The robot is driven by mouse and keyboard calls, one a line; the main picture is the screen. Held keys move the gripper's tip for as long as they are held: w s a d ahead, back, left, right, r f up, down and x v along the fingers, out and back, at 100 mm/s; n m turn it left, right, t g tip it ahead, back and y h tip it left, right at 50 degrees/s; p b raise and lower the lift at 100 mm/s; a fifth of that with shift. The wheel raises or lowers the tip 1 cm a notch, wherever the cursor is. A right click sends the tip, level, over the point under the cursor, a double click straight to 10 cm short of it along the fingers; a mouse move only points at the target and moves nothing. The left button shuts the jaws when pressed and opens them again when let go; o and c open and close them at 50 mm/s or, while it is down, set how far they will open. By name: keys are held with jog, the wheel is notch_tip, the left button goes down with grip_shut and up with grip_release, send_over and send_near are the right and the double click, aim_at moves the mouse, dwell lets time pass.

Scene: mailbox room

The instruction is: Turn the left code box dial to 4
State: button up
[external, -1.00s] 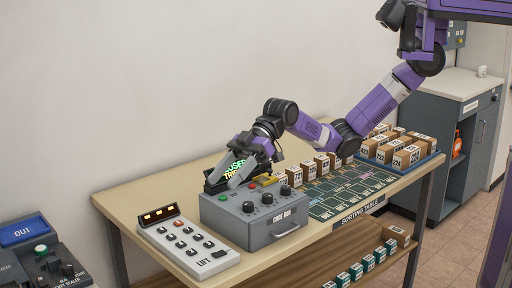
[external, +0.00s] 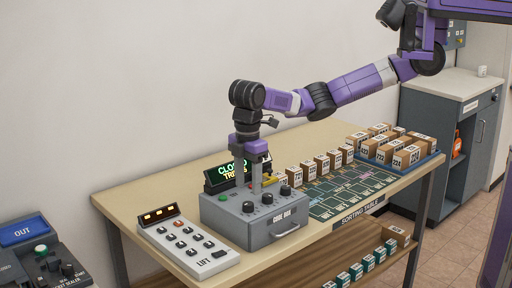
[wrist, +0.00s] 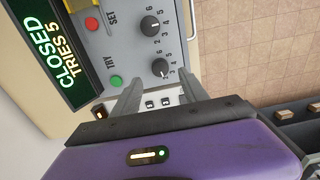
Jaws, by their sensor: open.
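The grey code box (external: 262,222) stands on the sorting table with black dials on top. Its left dial (external: 248,207) is the one nearest the lift panel. My gripper (external: 248,189) points down above the box's left part, open and empty. In the wrist view its two fingers (wrist: 161,82) are spread apart. Another dial (wrist: 150,25) is farther off in that view.
A display (wrist: 62,50) reads "CLOSED TRIES 5" behind the box. A green button (wrist: 115,82) and a red button (wrist: 91,23) sit beside the dials. The lift keypad (external: 188,245) is left of the box; small parcels (external: 320,162) are to its right.

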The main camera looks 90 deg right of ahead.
aim_at(248, 203)
jog(key=shift+f+p, duration=0.4)
jog(key=shift+f, duration=2.7)
grip_shut()
